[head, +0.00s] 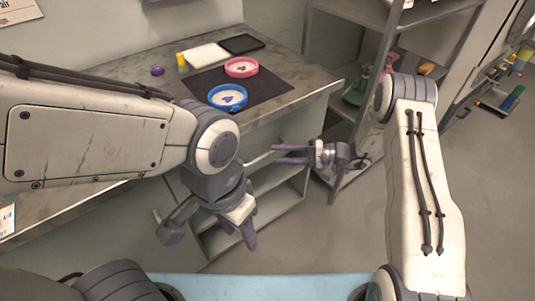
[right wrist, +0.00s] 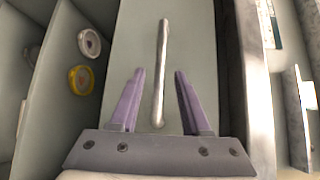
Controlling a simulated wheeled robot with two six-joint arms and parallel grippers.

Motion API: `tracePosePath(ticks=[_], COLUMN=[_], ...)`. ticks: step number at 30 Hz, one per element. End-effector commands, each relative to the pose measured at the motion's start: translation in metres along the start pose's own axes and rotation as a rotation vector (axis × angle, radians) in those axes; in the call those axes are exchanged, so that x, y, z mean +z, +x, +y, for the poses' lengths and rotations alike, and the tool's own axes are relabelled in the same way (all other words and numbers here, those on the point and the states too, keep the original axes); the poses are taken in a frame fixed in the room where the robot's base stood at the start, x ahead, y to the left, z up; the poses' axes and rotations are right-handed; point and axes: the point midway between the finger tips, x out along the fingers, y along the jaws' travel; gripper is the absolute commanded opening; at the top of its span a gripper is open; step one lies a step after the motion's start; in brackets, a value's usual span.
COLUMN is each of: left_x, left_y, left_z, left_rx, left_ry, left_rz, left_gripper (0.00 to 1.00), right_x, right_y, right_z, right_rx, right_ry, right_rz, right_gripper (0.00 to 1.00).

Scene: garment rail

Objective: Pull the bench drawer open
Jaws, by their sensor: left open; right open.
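The bench drawer's plain grey-green front (right wrist: 190,40) fills the middle of the right wrist view. Its pale bar handle (right wrist: 161,70) runs up and down in that picture. My right gripper (right wrist: 155,88) is open, with one purple finger on each side of the handle's near end and gaps to both. In the head view the right gripper (head: 274,154) is at the bench front, below the top's edge, by the handle (head: 258,159). My left gripper (head: 248,232) is open and empty, pointing down in front of the bench's lower shelves.
A metal shelf rack (head: 350,20) stands right of the bench. Open floor (head: 310,235) lies in front.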

Motion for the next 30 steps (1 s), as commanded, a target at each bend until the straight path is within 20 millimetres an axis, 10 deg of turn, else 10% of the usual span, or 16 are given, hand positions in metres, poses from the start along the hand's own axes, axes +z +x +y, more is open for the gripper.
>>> tracePosePath(ticks=[7,19,23,30], left_x=[0.0,0.0,0.0,0.0], left_y=[-0.001,-0.001,-0.001,-0.001], left_z=[0.0,0.0,0.0,0.0], left_rx=[0.0,0.0,0.0,0.0], left_ry=[0.0,0.0,0.0,0.0], left_rz=[0.0,0.0,0.0,0.0], left_gripper=[0.5,0.5,0.5,0.5], right_x=[0.001,0.0,0.0,0.0], right_y=[0.037,0.045,0.045,0.045], right_z=[0.0,0.0,0.0,0.0], right_rx=[0.001,0.001,0.001,0.001], right_ry=[0.001,0.001,0.001,0.001], right_rz=[-0.002,0.0,0.0,0.0], right_gripper=[0.47,0.47,0.01,0.0])
